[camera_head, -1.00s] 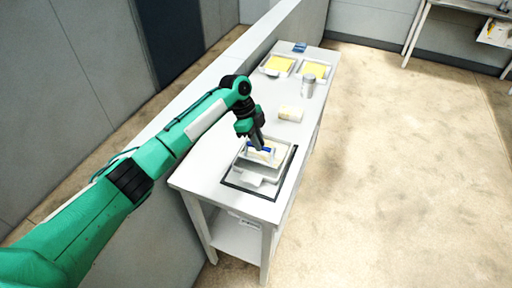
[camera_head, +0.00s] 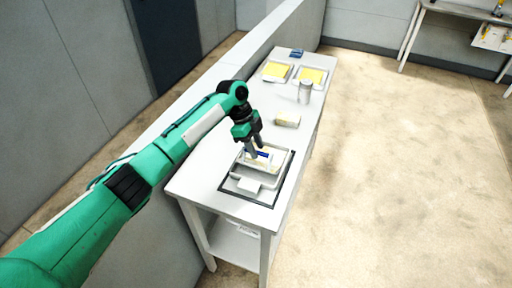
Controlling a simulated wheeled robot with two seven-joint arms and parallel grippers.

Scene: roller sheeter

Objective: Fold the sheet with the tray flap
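The white tray (camera_head: 247,186) sits inside a dark rectangular outline on the near end of the white table. A raised part of the tray with a pale, yellowish sheet (camera_head: 274,161) and a small blue mark (camera_head: 262,155) shows at its far side. Whether this part is the flap is too small to tell. My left gripper (camera_head: 254,156) points down over the far left part of the tray. Its two fingers show apart, with nothing clearly between them; contact with the tray cannot be told. My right gripper is out of view.
A cream block (camera_head: 287,119) lies behind the tray, with a grey cylinder (camera_head: 305,91) farther back. Two trays with yellow sheets (camera_head: 276,70) (camera_head: 311,76) and a blue item (camera_head: 296,53) are at the far end. A low grey wall (camera_head: 262,45) runs along the table's left side.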

